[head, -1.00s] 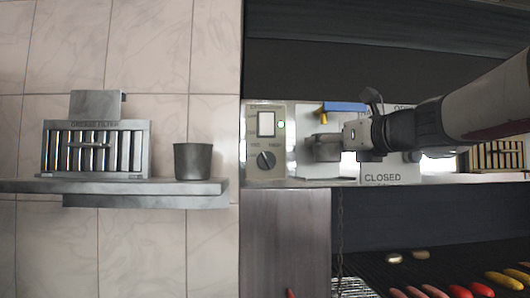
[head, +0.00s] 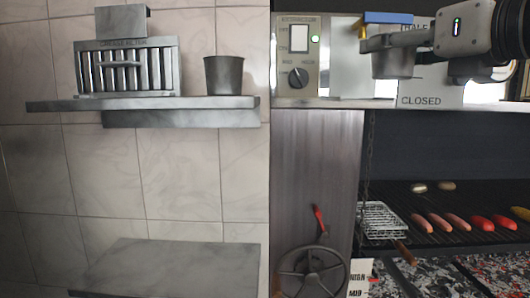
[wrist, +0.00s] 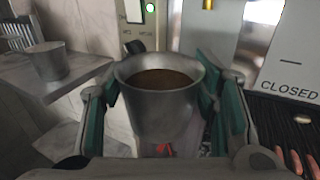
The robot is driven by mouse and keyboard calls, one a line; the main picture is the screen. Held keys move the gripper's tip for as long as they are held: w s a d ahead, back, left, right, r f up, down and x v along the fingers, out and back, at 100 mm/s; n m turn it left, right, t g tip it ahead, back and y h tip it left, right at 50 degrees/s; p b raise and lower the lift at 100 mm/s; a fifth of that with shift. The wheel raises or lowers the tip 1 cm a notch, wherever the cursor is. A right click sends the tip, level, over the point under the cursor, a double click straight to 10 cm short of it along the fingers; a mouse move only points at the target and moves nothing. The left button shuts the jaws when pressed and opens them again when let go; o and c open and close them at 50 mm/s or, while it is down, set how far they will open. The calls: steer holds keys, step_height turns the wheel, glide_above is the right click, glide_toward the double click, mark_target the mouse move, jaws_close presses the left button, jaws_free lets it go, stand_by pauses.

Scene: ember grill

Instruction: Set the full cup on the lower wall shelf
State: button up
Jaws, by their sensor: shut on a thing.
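My gripper (wrist: 162,105) is shut on a grey metal cup (wrist: 158,122), one finger on each side. The cup is upright and holds brown contents. The lower wall shelf (head: 165,270) is a bare grey slab at the bottom left, well below and left of the cup. The upper wall shelf (head: 180,104) bears a second grey cup (head: 223,75), which also shows in the wrist view (wrist: 46,62).
A grease filter (head: 126,68) stands on the upper shelf. The control panel (head: 297,60) is behind my gripper's left side. A hanging chain (head: 368,150), a handwheel (head: 311,272) and a grill with sausages (head: 435,222) are below. The space above the lower shelf is clear.

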steer(key=w+a+f+n+g+y, duration=0.1)
steer(key=a+f+n+g+y, duration=0.1)
steer(key=a+f, duration=0.35)
steer(key=w+a+f+n+g+y, duration=0.1)
steer(key=a+f+n+g+y, duration=0.15)
steer(key=f, duration=0.55)
steer(key=a+f+n+g+y, duration=0.2)
steer(key=a+f+y, duration=0.15)
steer(key=f, duration=0.35)
steer(key=s+a+f+n+g+y, duration=0.2)
steer(key=s+a+f+n+g, duration=0.4)
steer(key=s+a+f+g, duration=0.6)
steer(key=w+a, duration=0.2)
steer(key=w, duration=0.3)
steer(key=w+a+f+t, duration=0.1)
steer(key=w, duration=0.4)
steer(key=w+a+f+t, duration=0.1)
steer(key=w+a, duration=0.1)
steer(key=w, duration=0.2)
steer(key=shift+w+a+f+t, duration=0.2)
steer(key=shift+w+a+t, duration=0.1)
steer(key=shift+w, duration=0.1)
steer(key=shift+f, duration=1.7)
steer(key=shift+f, duration=0.1)
steer(key=o, duration=1.3)
